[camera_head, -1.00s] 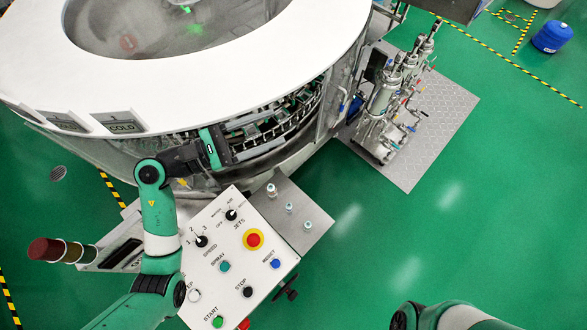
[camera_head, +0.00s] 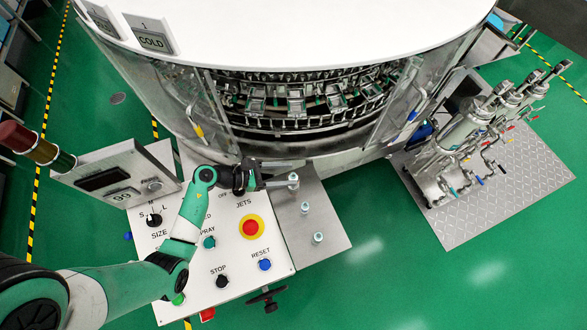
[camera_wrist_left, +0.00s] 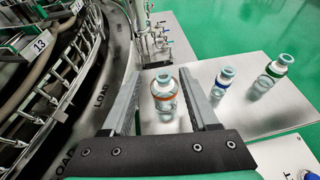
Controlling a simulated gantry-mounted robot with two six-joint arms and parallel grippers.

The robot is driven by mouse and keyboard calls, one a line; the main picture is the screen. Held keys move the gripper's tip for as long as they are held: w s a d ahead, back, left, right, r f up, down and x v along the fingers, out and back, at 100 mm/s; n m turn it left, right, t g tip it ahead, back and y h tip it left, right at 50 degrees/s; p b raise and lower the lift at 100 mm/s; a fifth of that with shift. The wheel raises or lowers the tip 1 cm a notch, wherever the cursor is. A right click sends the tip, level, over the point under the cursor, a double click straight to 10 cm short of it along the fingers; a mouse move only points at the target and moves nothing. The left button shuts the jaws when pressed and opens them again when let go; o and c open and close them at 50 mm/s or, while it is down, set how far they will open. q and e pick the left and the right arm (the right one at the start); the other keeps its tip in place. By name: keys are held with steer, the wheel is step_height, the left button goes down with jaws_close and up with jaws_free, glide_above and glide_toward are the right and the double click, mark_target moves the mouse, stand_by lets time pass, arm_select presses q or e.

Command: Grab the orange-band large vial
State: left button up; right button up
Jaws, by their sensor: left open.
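The orange-band large vial (camera_wrist_left: 164,94) stands upright on the metal plate in the left wrist view, clear with a pale teal cap. It also shows in the head view (camera_head: 293,181), the nearest of the vials to the washer. My left gripper (camera_head: 283,174) is open, with its two fingers reaching along the plate toward this vial. In the left wrist view the fingers of my left gripper (camera_wrist_left: 160,84) lie either side of the vial, with a visible gap at least on the left. My right gripper is not in view.
A blue-band vial (camera_wrist_left: 221,82) and a green-band vial (camera_wrist_left: 273,74) stand to the right on the metal plate (camera_head: 330,217). The control panel (camera_head: 228,262) adjoins the plate. The rotary washer (camera_head: 300,145) with its open front is just behind.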

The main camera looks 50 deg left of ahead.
mark_target(296, 175)
arm_select(q)
steer(key=b+x, duration=0.1)
steer(key=x, duration=0.5)
steer(key=shift+s+d+b, duration=0.15)
steer(key=shift+b, duration=0.25)
jaws_close()
